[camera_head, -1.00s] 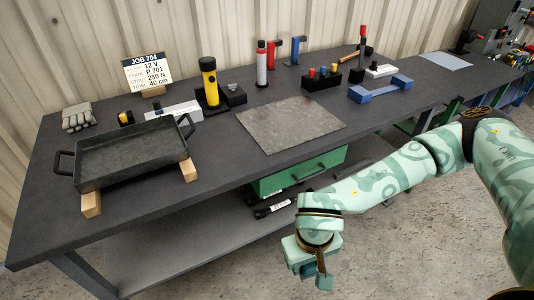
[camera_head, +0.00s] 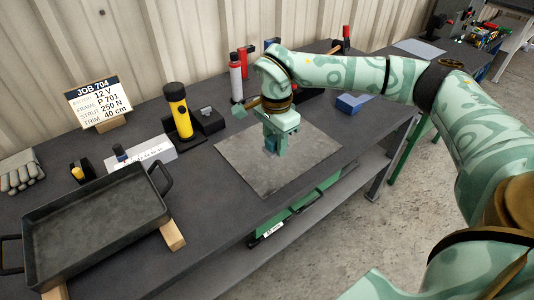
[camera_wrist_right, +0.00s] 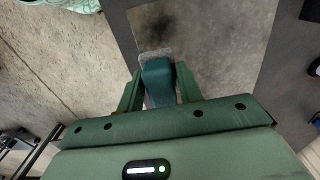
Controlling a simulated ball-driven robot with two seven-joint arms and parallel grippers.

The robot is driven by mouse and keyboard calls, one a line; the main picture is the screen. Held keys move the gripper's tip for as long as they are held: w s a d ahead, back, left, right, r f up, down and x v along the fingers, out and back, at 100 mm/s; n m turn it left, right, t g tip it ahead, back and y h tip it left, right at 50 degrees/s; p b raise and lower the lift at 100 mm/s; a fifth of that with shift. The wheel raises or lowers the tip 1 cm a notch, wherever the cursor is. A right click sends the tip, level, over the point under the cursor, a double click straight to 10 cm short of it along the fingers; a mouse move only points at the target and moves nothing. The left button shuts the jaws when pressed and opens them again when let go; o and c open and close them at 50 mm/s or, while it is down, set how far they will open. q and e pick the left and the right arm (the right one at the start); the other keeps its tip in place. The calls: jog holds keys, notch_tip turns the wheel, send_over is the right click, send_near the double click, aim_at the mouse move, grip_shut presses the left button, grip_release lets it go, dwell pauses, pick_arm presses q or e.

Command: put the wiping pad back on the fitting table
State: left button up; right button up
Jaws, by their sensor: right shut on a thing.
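My right gripper (camera_head: 274,147) points down over the grey metal sheet on the fitting table (camera_head: 213,215). It is shut on the wiping pad, a teal block with a fuzzy grey edge, which shows between the fingers in the right wrist view (camera_wrist_right: 157,78). In the head view the pad is mostly hidden by the gripper. I cannot tell whether the pad touches the sheet. My left gripper is not in view.
The metal sheet (camera_head: 240,165) shows a dark smudge in the wrist view. A black tray (camera_head: 95,225) on wooden blocks stands left. A yellow flashlight (camera_head: 179,112), a red-capped bottle (camera_head: 236,80) and a job sign (camera_head: 98,102) stand behind. Bare tabletop lies between tray and sheet.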

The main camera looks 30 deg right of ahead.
jog(key=b, duration=0.2)
send_over(269, 160)
notch_tip(269, 160, down, 6)
jog(key=shift+s+f, duration=0.1)
jog(key=shift+s, duration=0.05)
notch_tip(269, 160, down, 4)
jog(key=shift+r+b, duration=0.15)
jog(key=shift+b, duration=0.8)
jog(key=shift+r, duration=0.15)
jog(key=o, duration=1)
jog(key=shift+c, duration=0.2)
notch_tip(269, 160, up, 12)
jog(key=p, duration=0.3)
jog(key=shift+p, duration=0.4)
